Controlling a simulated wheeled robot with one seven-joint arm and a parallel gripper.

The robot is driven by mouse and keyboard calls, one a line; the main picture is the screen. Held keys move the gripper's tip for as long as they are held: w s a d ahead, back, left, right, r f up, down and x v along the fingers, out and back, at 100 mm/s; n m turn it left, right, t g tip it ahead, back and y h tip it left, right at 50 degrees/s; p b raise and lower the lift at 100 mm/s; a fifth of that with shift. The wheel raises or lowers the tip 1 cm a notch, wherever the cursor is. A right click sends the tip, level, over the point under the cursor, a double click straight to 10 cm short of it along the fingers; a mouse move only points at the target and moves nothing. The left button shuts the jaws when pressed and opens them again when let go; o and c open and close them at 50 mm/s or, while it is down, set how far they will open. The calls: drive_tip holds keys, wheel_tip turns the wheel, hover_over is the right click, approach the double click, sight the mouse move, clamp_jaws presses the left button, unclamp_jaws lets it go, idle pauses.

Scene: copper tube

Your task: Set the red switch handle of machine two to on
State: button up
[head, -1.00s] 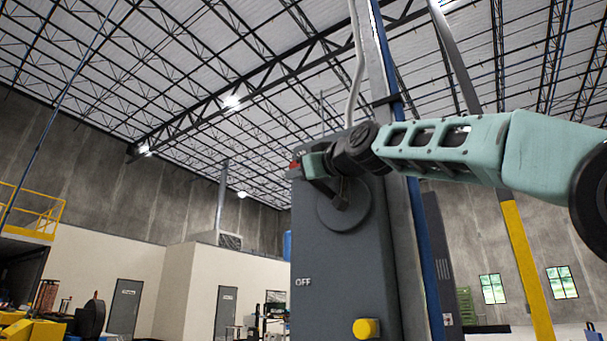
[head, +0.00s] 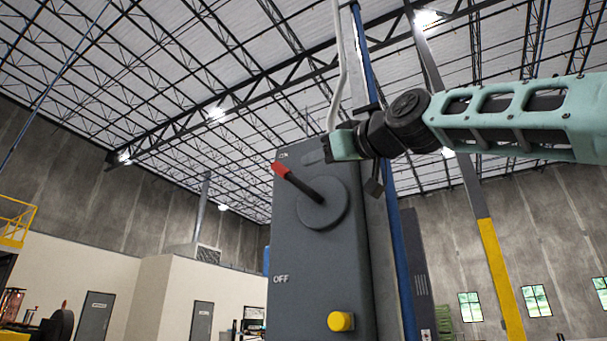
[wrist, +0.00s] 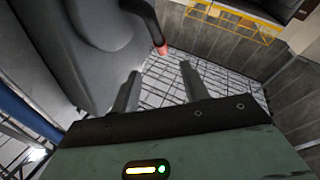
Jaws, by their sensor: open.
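The switch handle (head: 296,183), black with a red grip, is on the grey machine box (head: 318,265). It points up and left from its round hub, its red end just below the "ON" label (head: 283,155); "OFF" (head: 281,280) is lower down. My gripper (head: 328,150) is up and right of the handle, apart from it, in front of the box's upper right. In the wrist view my gripper (wrist: 158,76) has its two fingers apart with nothing between them. The handle's red tip (wrist: 160,48) shows beyond the fingertips.
A yellow button (head: 340,321) sticks out low on the box. A blue post (head: 407,255) and a grey-and-yellow column (head: 500,270) stand to the right. A white-walled room with doors (head: 185,295) lies far left. There is open air left of the box.

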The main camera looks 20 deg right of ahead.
drive_tip(key=shift+b+v, duration=1.6)
drive_tip(key=shift+v, duration=0.4)
drive_tip(key=w+a+f+g+p, duration=0.1)
drive_tip(key=w+a+f+g, duration=0.15)
drive_tip(key=f, duration=0.25)
drive_tip(key=w+a+f+g+y+p, duration=0.1)
drive_tip(key=w+a+f, duration=0.1)
drive_tip(key=a+f, duration=0.3)
drive_tip(key=w+a+f+g+p, duration=0.2)
drive_tip(key=w+f, duration=0.1)
drive_tip(key=f, duration=0.3)
drive_tip(key=s+a+f+g+p, duration=0.1)
drive_tip(key=a+f+g, duration=0.2)
drive_tip(key=f, duration=0.5)
drive_tip(key=s+a+f+g+p, duration=0.15)
drive_tip(key=a+f, duration=0.25)
drive_tip(key=f, duration=0.5)
drive_tip(key=s+a+f+g+h+p, duration=0.1)
drive_tip(key=s+f+g+p, duration=0.2)
drive_tip(key=f, duration=0.5)
drive_tip(key=s+a+f+g+h, duration=0.1)
drive_tip(key=s+f+g+h, duration=0.1)
drive_tip(key=s+f, duration=0.45)
drive_tip(key=s+d+f+g+h+p, duration=0.2)
drive_tip(key=s+d+f+g, duration=0.2)
drive_tip(key=s+f, duration=0.8)
drive_tip(key=shift+s+d+f+g+h, duration=0.35)
drive_tip(key=shift+s+d, duration=0.4)
drive_tip(key=shift+d, duration=0.35)
